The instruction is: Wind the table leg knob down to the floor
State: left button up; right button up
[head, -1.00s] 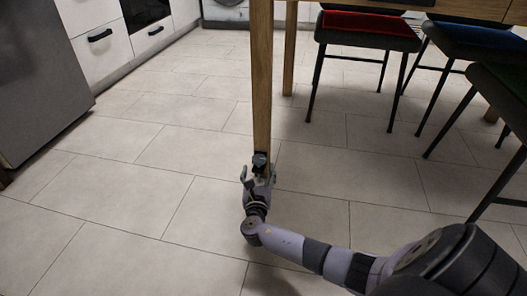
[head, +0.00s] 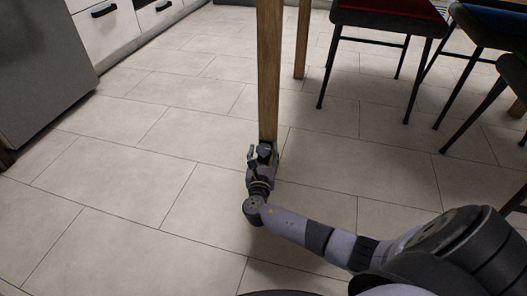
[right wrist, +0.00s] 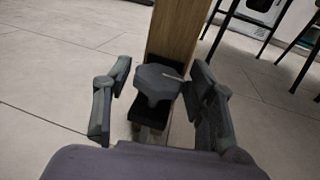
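The wooden table leg (head: 269,70) stands upright in the middle of the head view. In the right wrist view the leg (right wrist: 178,35) rises behind a dark grey lobed knob (right wrist: 157,83), which sits on a black bracket near the leg's foot. In the head view the knob (head: 264,151) is small and partly hidden by the gripper. My right gripper (head: 262,152) is at the foot of the leg. In the right wrist view its fingers (right wrist: 158,92) are spread to either side of the knob, with a gap on the left and the right finger closer. My left gripper is not in view.
Dark chairs (head: 390,20) with thin black legs stand to the right of the leg. A grey appliance (head: 40,70) and white drawers (head: 105,35) are at the left. The tiled floor (head: 110,190) left of the leg is clear.

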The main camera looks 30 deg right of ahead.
jog(key=c, duration=0.8)
jog(key=shift+m+g+h, duration=0.4)
jog(key=shift+h, duration=0.1)
jog(key=shift+w+a+r+h, duration=0.1)
jog(key=shift+h, duration=0.2)
jog(key=shift+w+a+m+g+h, duration=0.1)
jog(key=shift+m+g+h, duration=0.6)
jog(key=shift+m+g, duration=0.25)
jog(key=shift+w+m+g+h, duration=0.1)
jog(key=shift+m+g+h, duration=0.8)
jog(key=shift+g, duration=0.35)
jog(key=shift+m+g+h+b, duration=0.4)
jog(key=shift+m+g+b, duration=0.35)
jog(key=shift+g, duration=0.65)
